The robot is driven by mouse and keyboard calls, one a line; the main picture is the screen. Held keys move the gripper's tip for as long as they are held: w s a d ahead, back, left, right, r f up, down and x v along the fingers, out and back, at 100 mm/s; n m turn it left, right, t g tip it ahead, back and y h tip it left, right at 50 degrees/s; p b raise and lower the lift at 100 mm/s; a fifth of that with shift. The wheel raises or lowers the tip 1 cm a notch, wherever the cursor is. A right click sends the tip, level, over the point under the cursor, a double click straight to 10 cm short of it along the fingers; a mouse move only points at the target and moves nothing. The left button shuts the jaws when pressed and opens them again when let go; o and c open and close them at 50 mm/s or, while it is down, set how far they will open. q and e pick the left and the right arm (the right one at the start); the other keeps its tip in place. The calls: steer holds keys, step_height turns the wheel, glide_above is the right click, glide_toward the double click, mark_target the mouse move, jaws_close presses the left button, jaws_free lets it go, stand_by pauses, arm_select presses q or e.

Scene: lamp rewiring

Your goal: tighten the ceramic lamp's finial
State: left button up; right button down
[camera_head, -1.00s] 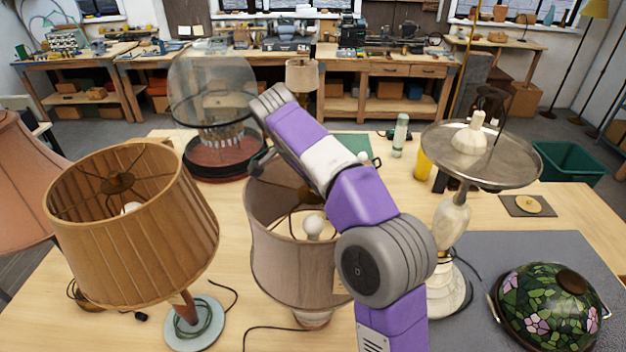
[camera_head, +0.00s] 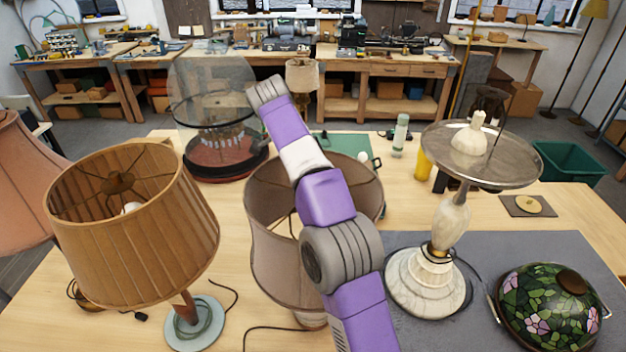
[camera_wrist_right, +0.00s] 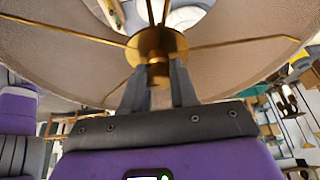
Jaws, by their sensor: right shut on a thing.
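In the right wrist view, the brass finial (camera_wrist_right: 157,66) sits at the centre of the shade's brass spider (camera_wrist_right: 215,45). My right gripper (camera_wrist_right: 158,82) has its two fingers on either side of the finial and is shut on it. The gripper itself is hidden in the head view. My left gripper is not in view.
A wooden-slat lamp (camera_head: 130,235) stands close on the left. A marble lamp (camera_head: 430,280) with a metal dish (camera_head: 510,170) stands on the right, beside a stained-glass shade (camera_head: 550,310). A glass dome (camera_head: 210,95) is behind left. Some bench at far right is clear.

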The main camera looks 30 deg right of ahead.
stand_by(0.4)
steer(key=c, duration=0.9)
jaws_free()
